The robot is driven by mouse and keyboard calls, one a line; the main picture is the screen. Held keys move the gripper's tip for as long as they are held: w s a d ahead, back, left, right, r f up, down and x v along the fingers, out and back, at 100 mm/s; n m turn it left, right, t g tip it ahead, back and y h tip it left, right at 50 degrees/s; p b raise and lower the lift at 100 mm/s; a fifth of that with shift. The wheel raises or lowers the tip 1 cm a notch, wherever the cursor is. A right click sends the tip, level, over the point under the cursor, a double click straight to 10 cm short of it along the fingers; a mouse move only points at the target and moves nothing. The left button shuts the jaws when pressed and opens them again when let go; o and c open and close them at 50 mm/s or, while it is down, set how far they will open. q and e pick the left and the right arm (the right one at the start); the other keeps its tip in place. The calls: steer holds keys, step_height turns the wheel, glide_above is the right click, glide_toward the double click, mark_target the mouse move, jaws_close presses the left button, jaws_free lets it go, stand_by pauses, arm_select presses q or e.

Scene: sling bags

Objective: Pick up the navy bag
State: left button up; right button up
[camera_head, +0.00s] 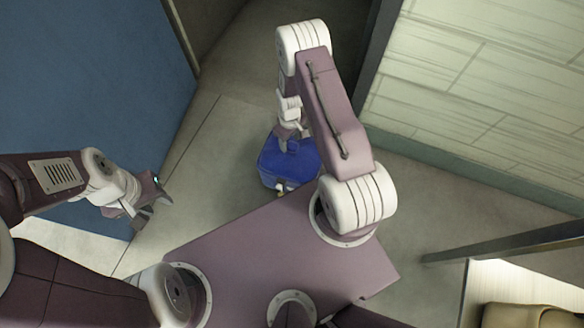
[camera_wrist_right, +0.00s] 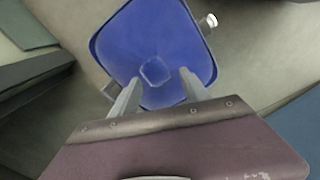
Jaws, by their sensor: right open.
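The navy bag (camera_head: 287,165) lies on the floor just beyond my base in the head view, partly hidden by my right arm. In the right wrist view the bag (camera_wrist_right: 155,50) is a blue rounded shape with a small raised square patch near its lower middle. My right gripper (camera_wrist_right: 158,88) is open, its two fingers apart on either side of that patch. I cannot tell whether the fingers touch the bag. In the head view my right gripper (camera_head: 286,143) is over the bag's far part. My left gripper (camera_head: 156,203) is away to the left, its fingers apart with nothing between them.
A blue panel (camera_head: 85,80) stands at the left, near my left arm. A pale tiled wall (camera_head: 480,80) runs along the right. Grey floor (camera_head: 215,150) around the bag is clear.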

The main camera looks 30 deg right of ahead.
steer(key=f+b, duration=0.2)
steer(key=f, duration=0.1)
steer(key=f+b, duration=0.1)
steer(key=f, duration=0.1)
steer(key=shift+d, duration=0.4)
jaws_close()
stand_by(0.9)
